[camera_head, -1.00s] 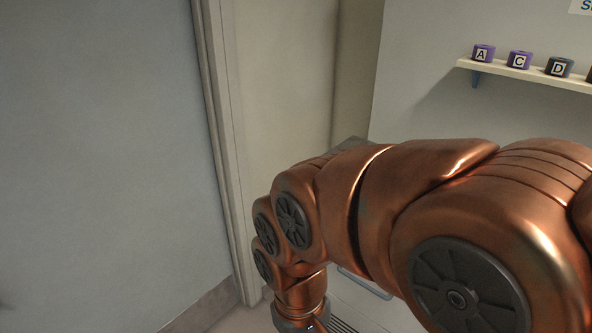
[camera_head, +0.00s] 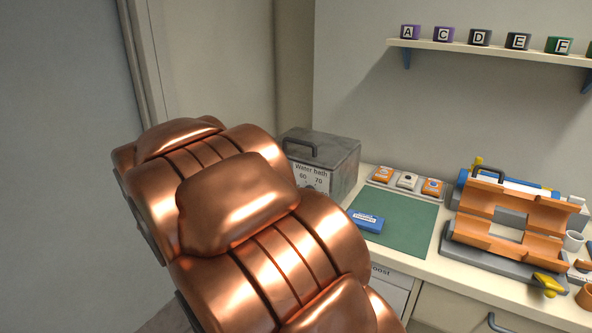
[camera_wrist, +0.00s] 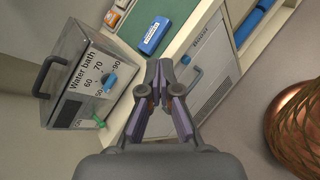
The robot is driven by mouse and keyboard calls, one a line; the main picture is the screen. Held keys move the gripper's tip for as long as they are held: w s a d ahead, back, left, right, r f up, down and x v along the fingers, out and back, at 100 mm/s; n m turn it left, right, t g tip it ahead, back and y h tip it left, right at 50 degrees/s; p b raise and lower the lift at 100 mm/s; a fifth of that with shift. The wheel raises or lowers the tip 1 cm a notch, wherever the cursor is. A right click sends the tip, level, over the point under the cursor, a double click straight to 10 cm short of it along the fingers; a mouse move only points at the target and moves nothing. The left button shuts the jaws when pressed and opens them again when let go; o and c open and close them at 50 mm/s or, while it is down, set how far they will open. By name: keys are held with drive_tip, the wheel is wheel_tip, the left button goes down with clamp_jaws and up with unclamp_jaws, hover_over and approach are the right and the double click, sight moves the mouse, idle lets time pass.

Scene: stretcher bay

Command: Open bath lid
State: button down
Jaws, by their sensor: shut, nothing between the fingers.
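The water bath (camera_head: 334,184) is a grey metal box at the back left end of the counter, partly hidden behind my copper arm in the head view. Its lid (camera_head: 326,147) is closed and carries a dark handle (camera_head: 300,146). In the wrist view the water bath (camera_wrist: 93,88) stands on the left, tilted in the picture, with a temperature dial (camera_wrist: 109,82), a green part low on its front and the lid handle (camera_wrist: 45,77) at far left. My gripper (camera_wrist: 160,65) is shut and empty, to the right of the bath and apart from it. The head view does not show it.
A green mat (camera_head: 395,222) with a blue box (camera_head: 365,221) lies right of the bath. Behind it is a tray with orange and white items. An orange split holder (camera_head: 508,222) stands further right. Lettered pots line a wall shelf (camera_head: 480,49). A cabinet (camera_wrist: 208,65) sits under the counter.

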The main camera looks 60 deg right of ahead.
drive_tip(key=w+d+n+t+h+b, duration=0.1)
drive_tip(key=w+d+n+h+b, duration=0.4)
drive_tip(key=w+d, duration=0.4)
drive_tip(key=n+t+h+b, duration=0.3)
drive_tip(key=n+t, duration=0.2)
drive_tip(key=n, duration=0.2)
approach(297, 158)
drive_tip(key=r, duration=0.1)
drive_tip(key=d, duration=0.3)
drive_tip(key=d+r+p, duration=0.1)
drive_tip(key=d, duration=0.2)
drive_tip(key=d+r, duration=0.1)
drive_tip(key=d, duration=0.3)
drive_tip(key=shift+w+d+r+p, duration=0.1)
drive_tip(key=shift+w+r+p, duration=0.05)
drive_tip(key=shift+w+p, duration=0.2)
